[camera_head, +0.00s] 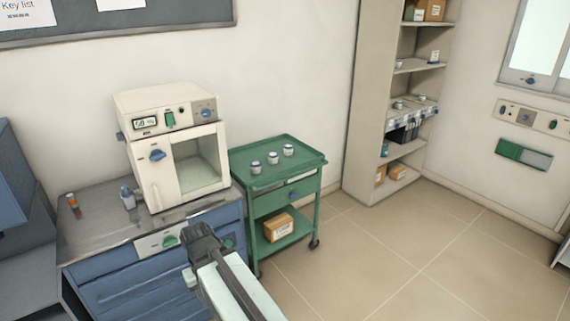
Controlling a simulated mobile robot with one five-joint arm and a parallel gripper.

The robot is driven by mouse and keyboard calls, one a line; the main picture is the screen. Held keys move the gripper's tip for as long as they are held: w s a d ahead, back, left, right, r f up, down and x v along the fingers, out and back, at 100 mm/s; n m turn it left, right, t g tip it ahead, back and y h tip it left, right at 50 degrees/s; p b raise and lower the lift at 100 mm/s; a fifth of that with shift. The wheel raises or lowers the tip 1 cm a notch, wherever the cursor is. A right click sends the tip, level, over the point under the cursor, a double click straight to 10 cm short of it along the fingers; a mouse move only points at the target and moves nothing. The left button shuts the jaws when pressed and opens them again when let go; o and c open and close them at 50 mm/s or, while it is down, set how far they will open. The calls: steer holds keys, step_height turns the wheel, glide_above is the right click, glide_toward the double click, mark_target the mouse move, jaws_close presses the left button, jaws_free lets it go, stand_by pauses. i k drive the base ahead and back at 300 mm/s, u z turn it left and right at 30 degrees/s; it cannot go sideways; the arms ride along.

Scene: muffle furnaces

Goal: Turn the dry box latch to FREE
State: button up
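The dry box (173,148) is a cream cabinet with a glass door, standing on the bench at left centre. A small display, a green switch and a blue-grey knob sit on its top panel. The latch (157,155) is a blue-grey knob on the left of the front, beside the window; its lettering and exact setting are too small to read. My gripper (203,240) is dark, in front of the bench, below and apart from the dry box. I cannot tell whether its fingers are open, and nothing shows in it.
The blue bench (160,285) has a front panel with a green knob (170,241), close to my gripper. A small bottle (128,198) and a red-capped vial (73,203) stand on its top. A green trolley (275,185) with three jars stands to the right. Floor at right is clear.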

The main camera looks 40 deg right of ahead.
mark_target(157, 154)
steer(key=u, duration=0.05)
steer(key=k, duration=0.5)
steer(key=z, duration=0.55)
steer(key=i, duration=1.75)
steer(key=z, duration=0.45)
steer(key=k, duration=0.75)
steer(key=z, duration=0.15)
steer(key=i, duration=0.95)
steer(key=u, duration=0.1)
